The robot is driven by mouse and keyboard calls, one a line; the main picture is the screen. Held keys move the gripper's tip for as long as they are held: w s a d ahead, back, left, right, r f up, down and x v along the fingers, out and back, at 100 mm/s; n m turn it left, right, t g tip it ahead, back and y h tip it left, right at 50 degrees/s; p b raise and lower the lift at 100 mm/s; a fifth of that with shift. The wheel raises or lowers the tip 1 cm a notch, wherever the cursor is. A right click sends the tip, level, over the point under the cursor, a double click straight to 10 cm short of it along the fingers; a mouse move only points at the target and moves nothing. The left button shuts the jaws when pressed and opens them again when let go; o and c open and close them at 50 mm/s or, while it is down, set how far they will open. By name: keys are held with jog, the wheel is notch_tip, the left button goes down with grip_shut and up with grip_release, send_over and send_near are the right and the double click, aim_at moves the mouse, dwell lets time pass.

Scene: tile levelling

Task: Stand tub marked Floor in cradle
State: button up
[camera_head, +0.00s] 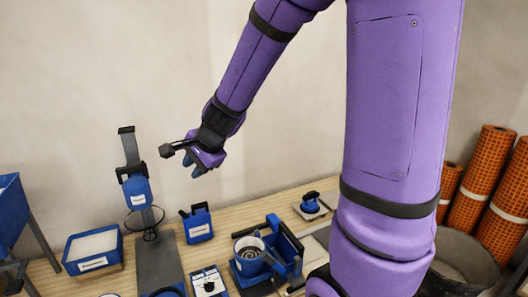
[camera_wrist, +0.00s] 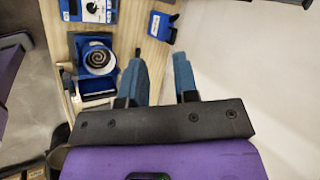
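My gripper (camera_head: 198,171) is raised above the bench near the wall in the head view. In the wrist view its two blue fingers (camera_wrist: 160,62) stand apart with nothing between them. A round blue-and-white tub (camera_head: 249,256) with a dark spiral inside stands at the bench's front middle; its label is too small to read. It also shows left of the fingers in the wrist view (camera_wrist: 98,59). A blue frame (camera_head: 285,242) is at the tub's right and around it, perhaps the cradle; I cannot tell whether the tub is seated in it.
A blue canister (camera_head: 198,224), a blue box with a dial (camera_head: 208,284), a blue bin of white material (camera_head: 93,247) and a mixer stand (camera_head: 137,190) are left of the tub. A blue-handled tool (camera_head: 310,203) lies behind right. Orange rolls (camera_head: 487,177) stand far right.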

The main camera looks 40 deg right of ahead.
jog(key=s+a+r+n, duration=0.3)
jog(key=s+r+n, duration=0.5)
jog(key=s, duration=0.2)
jog(key=s+d+r+n+h, duration=0.1)
jog(key=s+d+r+n, duration=0.1)
jog(key=s, duration=0.5)
jog(key=s+d+r+n+g+h, duration=0.1)
jog(key=s+d+r+n, duration=0.1)
jog(key=s+n, duration=0.3)
jog(key=shift+s+n+g, duration=0.3)
jog(key=shift+s, duration=1.05)
